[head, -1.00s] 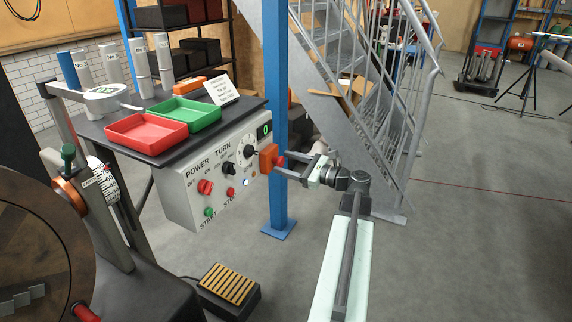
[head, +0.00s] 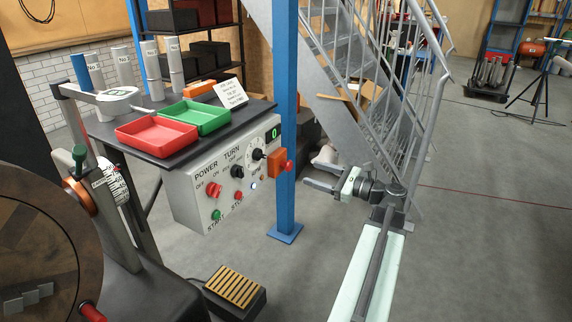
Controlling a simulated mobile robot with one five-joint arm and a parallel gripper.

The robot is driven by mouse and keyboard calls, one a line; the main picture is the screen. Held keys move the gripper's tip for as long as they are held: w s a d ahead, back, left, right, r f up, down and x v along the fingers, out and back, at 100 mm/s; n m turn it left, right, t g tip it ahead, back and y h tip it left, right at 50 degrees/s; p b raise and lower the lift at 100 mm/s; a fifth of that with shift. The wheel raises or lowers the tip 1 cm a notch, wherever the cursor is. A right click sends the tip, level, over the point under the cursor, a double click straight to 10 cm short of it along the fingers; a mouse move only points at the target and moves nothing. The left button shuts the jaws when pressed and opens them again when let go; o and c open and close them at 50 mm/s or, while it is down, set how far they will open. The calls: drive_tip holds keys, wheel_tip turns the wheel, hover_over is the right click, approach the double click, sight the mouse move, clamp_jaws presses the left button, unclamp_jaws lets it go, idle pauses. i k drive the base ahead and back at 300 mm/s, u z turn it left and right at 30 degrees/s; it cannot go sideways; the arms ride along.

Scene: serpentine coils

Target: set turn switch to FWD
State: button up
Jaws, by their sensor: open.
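The grey control box (head: 185,208) hangs under the dark shelf at the left of centre. Its turn switch (head: 237,171) is a small black knob below the TURN lettering; I cannot read which way it points. A red POWER knob (head: 214,189) sits left of it, a black knob on a white dial (head: 257,155) to its right. Below are a green START button (head: 216,215) and a red STOP button (head: 238,195). My gripper (head: 307,178) is open and empty, right of the box and apart from it, its fingers pointing left towards it.
An orange box with a red button (head: 283,165) sticks out at the panel's right end, between the switch and my gripper. Red (head: 157,138) and green (head: 200,117) trays sit on the shelf. A foot pedal (head: 236,288) lies below.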

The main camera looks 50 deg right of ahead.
sight(237, 170)
drive_tip(key=k, duration=1)
